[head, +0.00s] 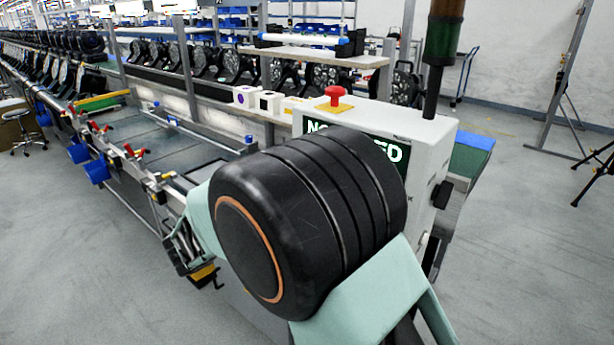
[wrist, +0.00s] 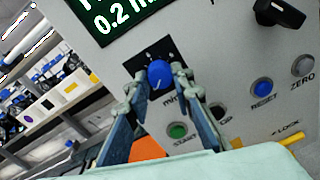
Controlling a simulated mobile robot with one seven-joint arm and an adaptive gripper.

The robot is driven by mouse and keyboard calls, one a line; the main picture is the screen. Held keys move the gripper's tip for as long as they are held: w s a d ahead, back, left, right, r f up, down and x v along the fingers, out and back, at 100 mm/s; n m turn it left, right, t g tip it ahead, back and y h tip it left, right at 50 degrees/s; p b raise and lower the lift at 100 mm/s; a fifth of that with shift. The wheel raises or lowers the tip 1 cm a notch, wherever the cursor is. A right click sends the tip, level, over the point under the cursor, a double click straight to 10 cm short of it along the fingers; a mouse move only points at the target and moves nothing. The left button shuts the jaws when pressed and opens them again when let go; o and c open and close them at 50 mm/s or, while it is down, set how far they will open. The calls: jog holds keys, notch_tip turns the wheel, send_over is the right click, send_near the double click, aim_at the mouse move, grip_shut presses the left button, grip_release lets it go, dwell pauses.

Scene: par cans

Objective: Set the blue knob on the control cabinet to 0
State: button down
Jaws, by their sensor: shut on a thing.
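The blue knob (wrist: 158,77) shows in the wrist view on the light face of the control cabinet (wrist: 225,60). A dark scale plate with small white marks lies behind its upper edge; I cannot read the digits. A short light line shows on the knob's lower part. My gripper (wrist: 161,88) has one finger on each side of the knob and is shut on it. In the head view the cabinet (head: 432,140) stands behind my arm, which hides the knob.
Near the knob are a green START button (wrist: 178,131), a blue RESET button (wrist: 262,86), a grey ZERO button (wrist: 302,65), a black handle (wrist: 280,14) and a yellow lever (wrist: 291,140). A red mushroom button (head: 335,97) tops the cabinet.

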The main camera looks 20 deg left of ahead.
jog(key=shift+n+p, duration=0.45)
jog(key=shift+n, duration=0.15)
jog(key=c, duration=1.7)
grip_release()
jog(key=shift+s+a, duration=0.1)
jog(key=v, duration=1.1)
jog(key=shift+s+a, duration=0.1)
jog(key=shift+s, duration=0.3)
